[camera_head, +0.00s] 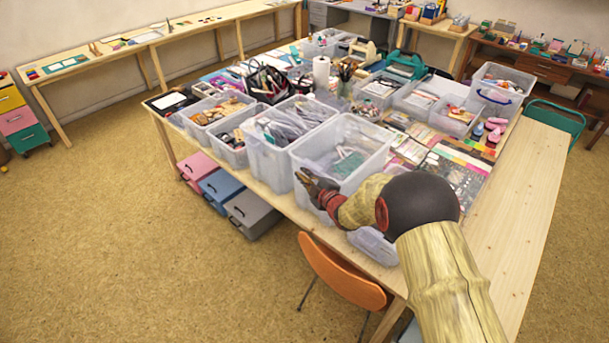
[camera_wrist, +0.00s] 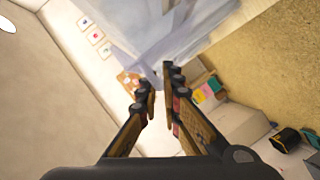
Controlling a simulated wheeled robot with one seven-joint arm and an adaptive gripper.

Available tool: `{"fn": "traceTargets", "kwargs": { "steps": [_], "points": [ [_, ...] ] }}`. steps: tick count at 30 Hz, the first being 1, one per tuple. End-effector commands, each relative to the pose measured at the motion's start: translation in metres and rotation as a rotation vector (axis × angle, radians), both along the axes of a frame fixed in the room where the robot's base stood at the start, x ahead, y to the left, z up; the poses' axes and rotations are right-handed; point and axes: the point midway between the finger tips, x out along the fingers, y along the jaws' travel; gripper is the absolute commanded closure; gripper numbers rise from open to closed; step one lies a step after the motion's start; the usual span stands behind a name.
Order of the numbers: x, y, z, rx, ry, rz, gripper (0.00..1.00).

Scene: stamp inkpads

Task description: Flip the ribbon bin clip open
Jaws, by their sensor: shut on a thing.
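A clear plastic bin (camera_head: 345,148) with some green material inside stands near the front edge of the table, without a lid over its top. It fills the upper middle of the wrist view (camera_wrist: 190,35). My gripper (camera_head: 304,178) is at the bin's front left corner, below the rim. In the wrist view my fingertips (camera_wrist: 160,84) are a small gap apart, at the bin's edge. They are shut on what seems to be the bin's clip; the clip itself is too small and covered to make out.
Another clear bin (camera_head: 268,150) with grey contents stands close on the left. An orange chair (camera_head: 340,272) is at the table's front edge, below my arm. The wooden table (camera_head: 505,235) has bare room at the right.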

Motion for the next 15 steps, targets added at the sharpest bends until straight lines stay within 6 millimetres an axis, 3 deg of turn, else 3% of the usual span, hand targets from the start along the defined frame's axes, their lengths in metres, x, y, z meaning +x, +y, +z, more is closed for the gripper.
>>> {"fn": "traceTargets", "kwargs": {
  "steps": [15],
  "points": [
    [-0.0026,0.0018,-0.0057,-0.032,-0.032,-0.001,1.0]
  ]
}}
